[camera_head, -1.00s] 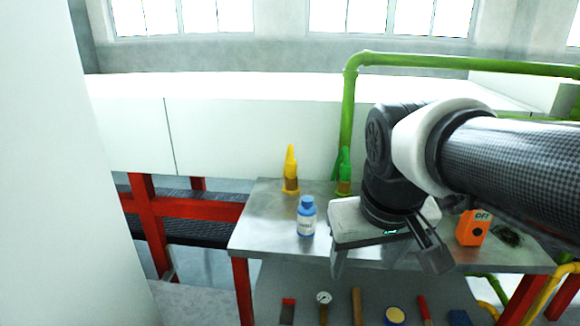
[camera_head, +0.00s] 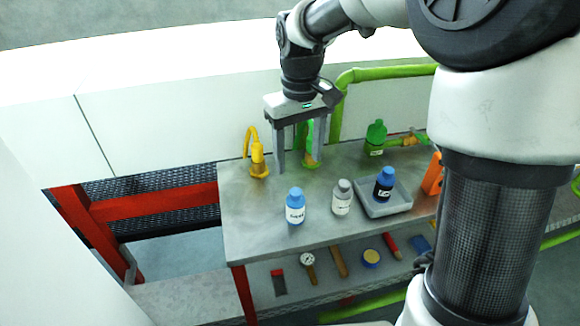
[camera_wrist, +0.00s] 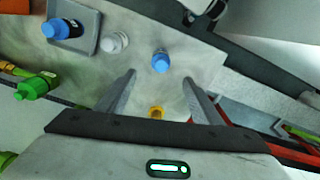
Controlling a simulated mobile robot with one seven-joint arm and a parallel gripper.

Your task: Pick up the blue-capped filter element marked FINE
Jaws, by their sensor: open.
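A blue-capped filter element (camera_head: 295,207) with a blue body and white label stands upright at the front left of the bench; its lettering is too small to read. Another blue-capped element (camera_head: 383,185), dark with a white label, stands in a grey tray (camera_head: 407,206). A grey-capped white element (camera_head: 342,197) stands between them. My gripper (camera_head: 298,168) is open and empty, fingers down, above the back of the bench, apart from the elements. In the wrist view, the left blue-capped element (camera_wrist: 160,63) appears just beyond the gap between my fingertips (camera_wrist: 159,77).
A green pipe (camera_head: 338,100) rises behind. An orange box (camera_head: 433,174) is at the right. The front left of the bench top (camera_head: 250,220) is bare. Tools lie on the lower shelf.

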